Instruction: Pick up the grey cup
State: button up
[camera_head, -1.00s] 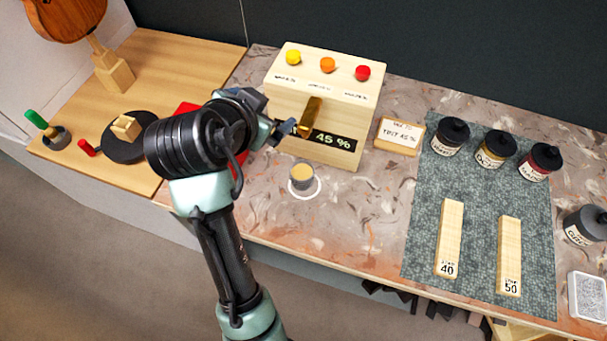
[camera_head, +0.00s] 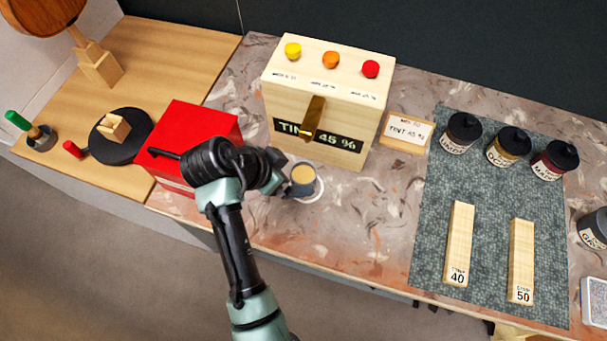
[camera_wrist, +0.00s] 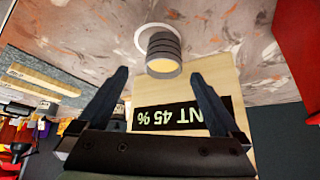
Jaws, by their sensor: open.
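The grey cup (camera_head: 303,177) stands upright on a white ring on the stone-patterned bench, in front of the tint box, with a tan content showing at its top. It also shows in the wrist view (camera_wrist: 163,54), ahead of the fingertips and roughly centred between them. My gripper (camera_wrist: 164,80) is open, with nothing between its two dark fingers. In the head view my gripper (camera_head: 284,186) is just left of the cup, low over the bench and partly hidden by my wrist. I cannot tell from there whether a finger touches the cup.
The wooden tint box (camera_head: 330,95) with a brass spout stands right behind the cup. A red box (camera_head: 195,130) is close on the left, behind my arm. A small sign (camera_head: 406,132) and a grey-green mat (camera_head: 432,235) with jars and wooden strips lie to the right. Bench in front is clear.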

aim_at(302, 176)
jog(key=x, duration=0.7)
jog(key=shift+w+a+f, duration=0.2)
jog(key=shift+f, duration=0.15)
jog(key=shift+c, duration=0.2)
jog(key=shift+r, duration=0.1)
jog(key=c, duration=1.5)
